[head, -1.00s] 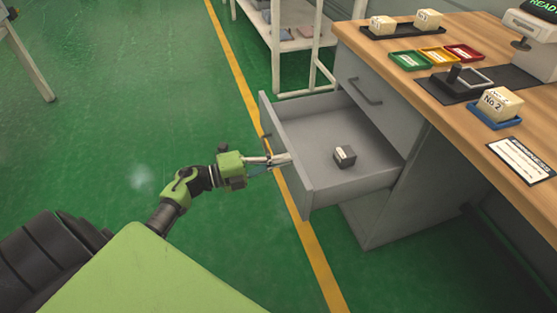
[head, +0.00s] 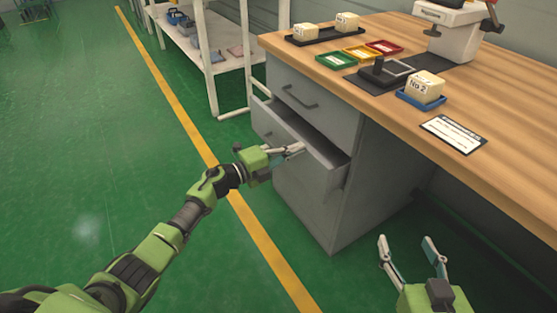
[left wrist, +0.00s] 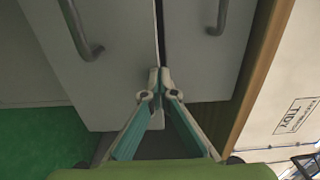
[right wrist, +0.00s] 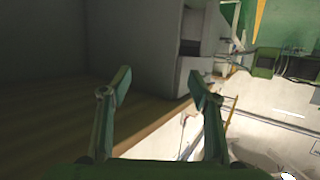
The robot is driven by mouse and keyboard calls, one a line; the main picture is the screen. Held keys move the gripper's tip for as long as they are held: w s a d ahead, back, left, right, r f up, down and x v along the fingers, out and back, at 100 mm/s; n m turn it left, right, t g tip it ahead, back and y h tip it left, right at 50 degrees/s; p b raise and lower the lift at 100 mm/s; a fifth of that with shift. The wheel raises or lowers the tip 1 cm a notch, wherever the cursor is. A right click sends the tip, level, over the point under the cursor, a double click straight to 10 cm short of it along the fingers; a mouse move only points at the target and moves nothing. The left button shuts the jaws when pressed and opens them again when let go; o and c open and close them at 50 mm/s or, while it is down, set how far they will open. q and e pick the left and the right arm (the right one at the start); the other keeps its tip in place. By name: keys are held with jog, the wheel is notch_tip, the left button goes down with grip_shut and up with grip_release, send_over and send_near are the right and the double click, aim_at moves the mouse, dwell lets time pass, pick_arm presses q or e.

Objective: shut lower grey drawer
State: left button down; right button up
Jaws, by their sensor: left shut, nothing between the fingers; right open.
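The lower grey drawer (head: 261,121) is partly open under the wooden desk, its front standing out from the cabinet with a narrow dark opening above it. My left gripper (head: 300,149) is shut and empty, with its fingertips at the drawer front. In the left wrist view, the shut fingertips (left wrist: 158,76) are at the drawer front's edge (left wrist: 105,75), by the dark gap between the two fronts; exact contact is hard to tell. My right gripper (head: 408,243) is open and empty in front of the desk; its spread fingers also show in the right wrist view (right wrist: 160,88).
The upper drawer (head: 312,88) is shut. The desk top (head: 500,100) holds trays, cream blocks, a label card (head: 453,134) and a machine (head: 450,30). A white shelf (head: 220,62) stands behind. The green floor at left is clear.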

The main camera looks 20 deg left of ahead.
aim_at(306, 145)
pick_arm(q)
jog(key=x, duration=0.3)
jog(key=shift+w+d+b, duration=0.1)
jog(key=shift+b, duration=0.3)
jog(key=shift+w+d, duration=0.15)
pick_arm(e)
notch_tip(306, 145, up, 7)
jog(key=w+a+t+y, duration=0.1)
jog(key=t, duration=0.2)
jog(key=shift+w+a+t, duration=0.15)
jog(key=shift+w+t, duration=0.1)
jog(key=shift+t, duration=0.05)
jog(key=shift+f, duration=0.1)
